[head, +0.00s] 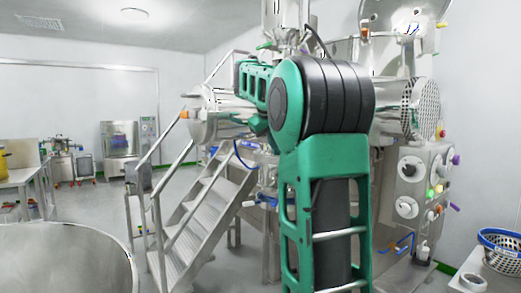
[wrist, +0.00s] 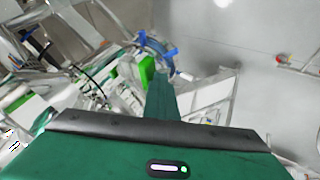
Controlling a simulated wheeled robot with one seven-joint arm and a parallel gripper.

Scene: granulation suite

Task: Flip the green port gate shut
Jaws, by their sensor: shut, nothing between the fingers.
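My gripper (wrist: 162,82) shows in the wrist view as a dark green finger pair reaching up from my green wrist housing. Its fingers are together with nothing between them. A bright green panel (wrist: 147,70) is just left of the fingertips, close to them; it may be the green port gate, but I cannot tell for sure, nor whether it is open or shut. I cannot tell whether the fingers touch it. In the head view my own arm covers the middle of the machine, and I cannot make out the gate there.
A steel machine with a perforated drum end (head: 420,108) stands behind my arm. Metal stairs (head: 200,215) with railings are to its left. A control panel with knobs (head: 412,180) is at right, and a blue basket (head: 500,240) at lower right. Open floor shows at left.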

